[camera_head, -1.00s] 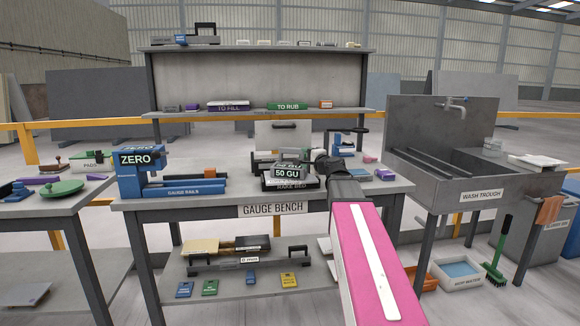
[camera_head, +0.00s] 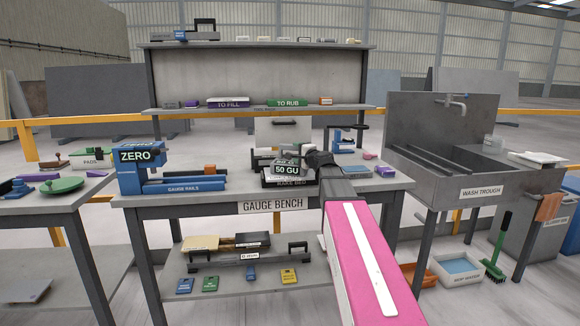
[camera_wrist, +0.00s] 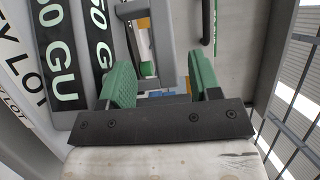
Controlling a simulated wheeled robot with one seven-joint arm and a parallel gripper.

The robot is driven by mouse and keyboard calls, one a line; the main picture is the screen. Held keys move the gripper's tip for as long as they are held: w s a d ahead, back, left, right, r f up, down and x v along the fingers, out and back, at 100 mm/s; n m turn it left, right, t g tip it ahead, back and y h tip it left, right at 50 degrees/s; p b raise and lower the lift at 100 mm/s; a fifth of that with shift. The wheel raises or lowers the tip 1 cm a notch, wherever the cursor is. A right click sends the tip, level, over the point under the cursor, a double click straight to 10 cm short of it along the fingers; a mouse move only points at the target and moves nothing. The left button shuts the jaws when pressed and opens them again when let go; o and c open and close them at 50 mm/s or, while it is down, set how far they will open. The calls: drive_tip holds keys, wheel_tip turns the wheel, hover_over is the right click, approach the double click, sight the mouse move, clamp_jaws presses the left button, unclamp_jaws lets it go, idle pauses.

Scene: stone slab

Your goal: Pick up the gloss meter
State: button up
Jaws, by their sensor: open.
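A dark block-like device with a "50 GU" display (camera_head: 287,169) sits near the middle of the gauge bench (camera_head: 236,190); I take it for the gloss meter, but its body is partly unclear. My gripper (camera_head: 318,160) is just to its right, above the bench top, and looks very close to it; contact cannot be told. In the wrist view my gripper (camera_wrist: 162,80) has its two green-padded fingers apart, with nothing clearly held. Tilted "50 GU" panels (camera_wrist: 62,55) show at the left, outside the fingers. A grey frame shows beyond the fingers.
A blue "ZERO" gauge (camera_head: 136,168) stands at the bench's left. A blue stand with a dark wheel (camera_head: 345,138) is behind my gripper. Small pink and purple blocks (camera_head: 385,171) lie to the right. The wash trough (camera_head: 470,165) adjoins the bench's right. A shelf (camera_head: 255,111) rises behind.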

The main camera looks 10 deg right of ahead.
sight(293, 148)
drive_tip(key=x, duration=0.4)
drive_tip(key=shift+w+d+r, duration=0.2)
drive_tip(key=shift+w+d, duration=0.05)
drive_tip(key=shift+w, duration=0.15)
drive_tip(key=shift+w+a, duration=0.2)
drive_tip(key=shift+w, duration=0.2)
clamp_jaws()
